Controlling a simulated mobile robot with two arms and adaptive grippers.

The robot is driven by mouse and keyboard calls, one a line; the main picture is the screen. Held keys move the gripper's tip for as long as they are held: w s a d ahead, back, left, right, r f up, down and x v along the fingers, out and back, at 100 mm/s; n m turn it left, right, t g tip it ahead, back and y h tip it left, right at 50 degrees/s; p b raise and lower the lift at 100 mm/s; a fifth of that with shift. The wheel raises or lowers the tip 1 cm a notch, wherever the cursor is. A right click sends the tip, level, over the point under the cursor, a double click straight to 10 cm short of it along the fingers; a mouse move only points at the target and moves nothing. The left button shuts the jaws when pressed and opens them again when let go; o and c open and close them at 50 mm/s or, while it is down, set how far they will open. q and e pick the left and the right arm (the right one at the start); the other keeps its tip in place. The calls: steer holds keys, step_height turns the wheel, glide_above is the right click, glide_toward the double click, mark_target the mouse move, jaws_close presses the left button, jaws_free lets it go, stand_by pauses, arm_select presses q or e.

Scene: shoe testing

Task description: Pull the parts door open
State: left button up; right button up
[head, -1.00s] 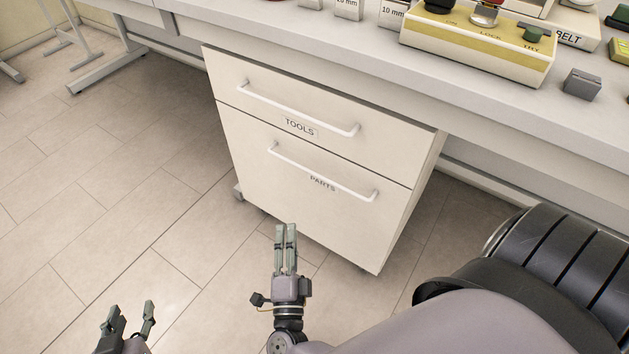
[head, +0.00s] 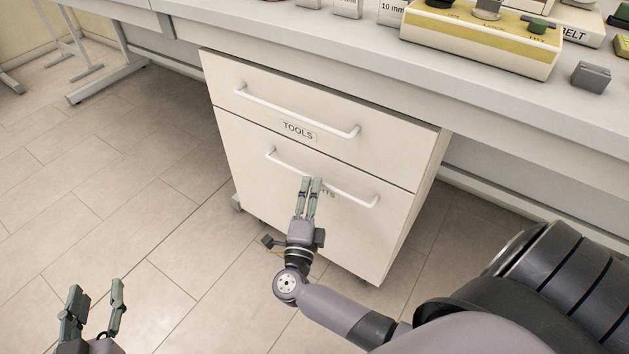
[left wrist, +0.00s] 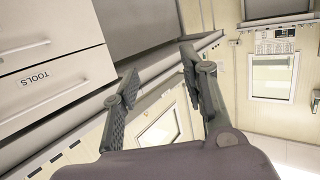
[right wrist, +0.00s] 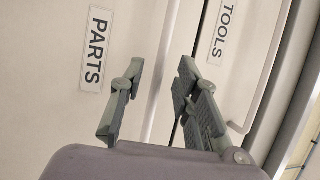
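The parts door (head: 350,235) is the lower front of a white cabinet, flush with the front above. Its white bar handle (head: 345,194) runs across near its top. My right gripper (head: 310,181) is at the middle of this handle, covering part of the PARTS label. In the right wrist view its fingers (right wrist: 161,67) are apart, with the parts handle (right wrist: 160,90) showing between them; contact cannot be told. The PARTS label (right wrist: 95,50) is left of the fingers. My left gripper (head: 97,290) is open and empty over the floor at lower left.
The TOOLS drawer (head: 320,105) with its own handle (head: 300,111) is shut above the parts door. The workbench top (head: 330,38) overhangs the cabinet and carries a yellow-and-white control box (head: 480,45). The floor (head: 130,190) left of the cabinet is clear.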

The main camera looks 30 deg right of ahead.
arm_select(q)
steer(key=shift+w+d+r+t, duration=0.15)
steer(key=shift+r+t, duration=0.15)
steer(key=shift+r, duration=0.2)
steer(key=shift+w+d+r+t, duration=0.1)
steer(key=shift+r+t, duration=0.2)
steer(key=shift+r, duration=0.2)
arm_select(e)
steer(key=shift+x, duration=1.8)
steer(key=shift+c, duration=0.5)
jaws_close()
steer(key=shift+f, duration=0.1)
